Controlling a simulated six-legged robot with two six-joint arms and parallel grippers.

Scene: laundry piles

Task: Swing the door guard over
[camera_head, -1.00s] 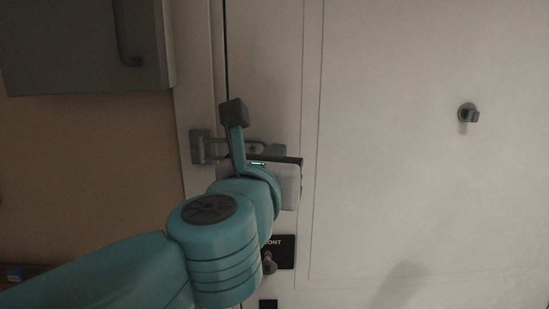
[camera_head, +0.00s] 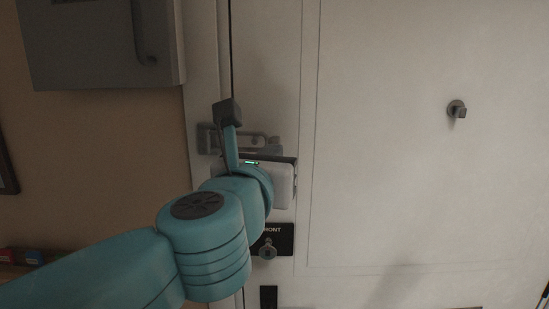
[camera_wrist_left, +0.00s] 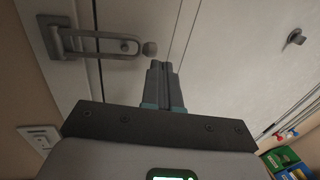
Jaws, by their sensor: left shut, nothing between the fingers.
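The door guard (camera_head: 263,144) is a grey metal loop on a bracket fixed to the door frame. In the head view my wrist partly covers it. My right gripper is not in view.
The white door (camera_head: 390,180) fills the right side and looks closed. A turn knob (camera_head: 457,109) is on it. A grey cabinet (camera_head: 90,50) hangs on the wall at the upper left.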

